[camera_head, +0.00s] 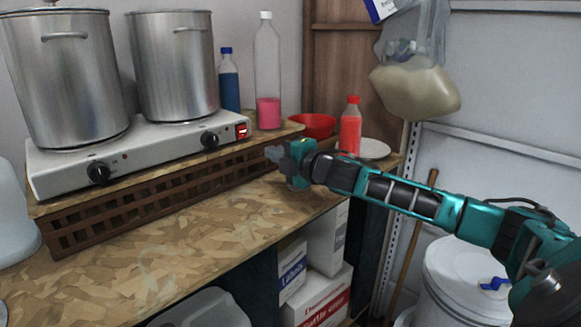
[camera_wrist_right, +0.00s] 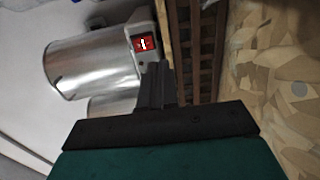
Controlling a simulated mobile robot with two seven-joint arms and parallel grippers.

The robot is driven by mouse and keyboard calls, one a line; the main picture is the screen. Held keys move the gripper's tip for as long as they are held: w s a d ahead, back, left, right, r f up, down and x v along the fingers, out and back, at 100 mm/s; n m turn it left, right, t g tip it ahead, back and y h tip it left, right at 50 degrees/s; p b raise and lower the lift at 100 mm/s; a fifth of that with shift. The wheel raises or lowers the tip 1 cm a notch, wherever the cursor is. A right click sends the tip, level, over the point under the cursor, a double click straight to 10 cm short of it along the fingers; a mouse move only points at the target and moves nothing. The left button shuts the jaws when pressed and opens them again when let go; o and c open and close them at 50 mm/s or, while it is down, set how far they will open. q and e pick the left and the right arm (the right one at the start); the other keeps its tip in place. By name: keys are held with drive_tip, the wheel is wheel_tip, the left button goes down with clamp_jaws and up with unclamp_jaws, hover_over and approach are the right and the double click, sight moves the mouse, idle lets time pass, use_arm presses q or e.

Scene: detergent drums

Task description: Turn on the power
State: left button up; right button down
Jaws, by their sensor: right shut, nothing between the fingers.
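The red power switch (camera_head: 242,131) is on the right end of the front face of a white double hot plate (camera_head: 150,150). The switch also shows in the right wrist view (camera_wrist_right: 143,44), just beyond my fingertips. My right gripper (camera_head: 272,153) is shut and empty. It is to the right of and a little below the switch in the head view, apart from it. In the right wrist view, my closed fingers (camera_wrist_right: 157,72) point toward the hot plate's end. The hot plate has two black knobs (camera_head: 98,172) on its front. My left gripper is not in view.
Two steel pots (camera_head: 70,80) stand on the hot plate, which rests on a brown lattice-sided stand (camera_head: 150,205). A blue bottle (camera_head: 229,85), a pink-filled bottle (camera_head: 268,75), a red bowl (camera_head: 312,125) and a red bottle (camera_head: 350,128) stand nearby. The front wooden counter (camera_head: 150,255) is clear.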

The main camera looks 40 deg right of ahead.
drive_tip(key=s, duration=0.1)
drive_tip(key=s+b, duration=0.1)
drive_tip(key=s, duration=0.2)
drive_tip(key=shift+s+d+f+b, duration=0.2)
drive_tip(key=shift+s+f+b, duration=0.1)
idle(0.4)
